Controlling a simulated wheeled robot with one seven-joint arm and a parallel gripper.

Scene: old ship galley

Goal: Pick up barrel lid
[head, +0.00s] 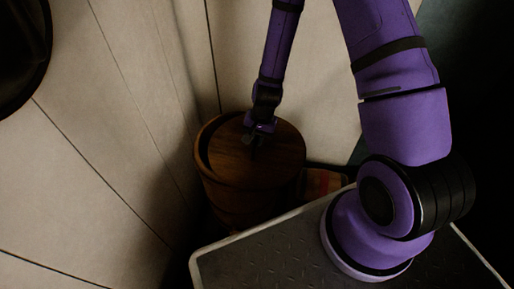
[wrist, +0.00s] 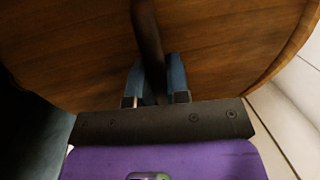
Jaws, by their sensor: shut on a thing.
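The barrel lid (head: 275,144) is a round brown wooden disc on top of a wooden barrel (head: 245,205) in the head view. It looks shifted right and slightly tilted, with a dark gap along the barrel's left rim. My gripper (head: 252,143) is over the lid and shut on its dark bar handle. In the wrist view, the lid (wrist: 225,45) fills most of the picture. The blue fingertips of my gripper (wrist: 157,80) stand on both sides of the dark handle (wrist: 147,35). Whether the lid is fully clear of the barrel is hard to tell.
Pale plank walls (head: 110,120) stand close to the left of and behind the barrel. A striped reddish object (head: 322,183) lies right of the barrel, partly hidden. A dark circular thing (head: 20,50) shows at upper left. The right background is dark.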

